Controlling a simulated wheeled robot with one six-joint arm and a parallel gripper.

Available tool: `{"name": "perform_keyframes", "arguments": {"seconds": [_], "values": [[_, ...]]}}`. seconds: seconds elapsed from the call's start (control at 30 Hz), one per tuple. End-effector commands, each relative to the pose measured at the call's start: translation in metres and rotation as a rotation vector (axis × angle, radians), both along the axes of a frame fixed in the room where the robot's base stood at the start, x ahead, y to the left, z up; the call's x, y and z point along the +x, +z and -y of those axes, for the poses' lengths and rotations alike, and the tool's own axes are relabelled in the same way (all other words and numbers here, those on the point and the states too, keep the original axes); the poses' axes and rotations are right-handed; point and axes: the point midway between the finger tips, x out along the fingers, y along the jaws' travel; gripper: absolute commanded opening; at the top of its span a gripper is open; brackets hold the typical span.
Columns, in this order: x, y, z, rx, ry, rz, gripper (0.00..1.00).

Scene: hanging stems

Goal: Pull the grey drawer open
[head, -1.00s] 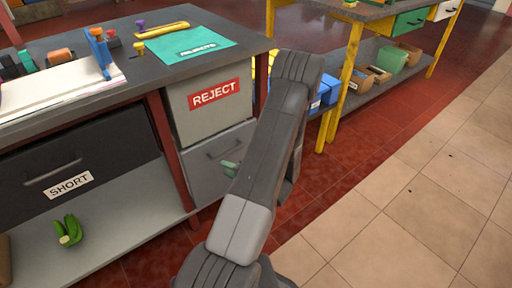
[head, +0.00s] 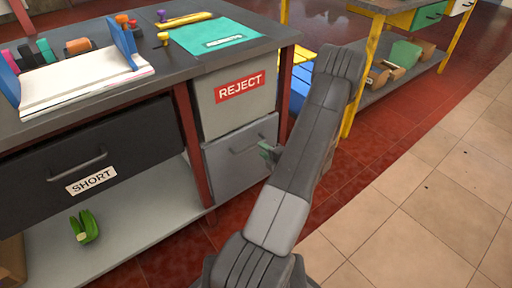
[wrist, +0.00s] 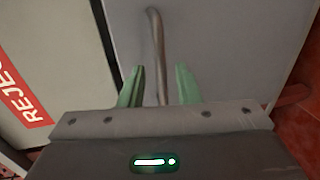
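The grey drawer (head: 228,170) is under the light grey bin front with the red REJECT label (head: 240,87). Its front looks flush with the bench, so it appears closed. Its bar handle (head: 247,144) also shows in the wrist view (wrist: 157,45), running up and down the picture. My gripper (head: 266,153) is at the drawer front, partly hidden by my arm in the head view. In the wrist view its green fingers (wrist: 159,85) are apart, one on each side of the handle's lower end, with gaps to the bar.
A black drawer labelled SHORT (head: 95,165) is to the left, above a shelf with a green bunch (head: 84,228). The bench top holds a teal mat (head: 215,38) and a paper stack. Open tiled floor (head: 430,190) lies to the right, with a yellow-legged bench behind.

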Motion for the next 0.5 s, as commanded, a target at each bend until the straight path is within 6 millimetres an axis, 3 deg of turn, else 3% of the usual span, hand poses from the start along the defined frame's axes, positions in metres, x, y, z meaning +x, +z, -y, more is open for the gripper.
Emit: {"name": "perform_keyframes", "arguments": {"seconds": [0.2,0.5], "values": [[0.031,-0.010,-0.023,-0.001,0.002,0.001,0.30],[0.047,-0.012,-0.034,0.001,-0.001,0.000,0.30]]}}
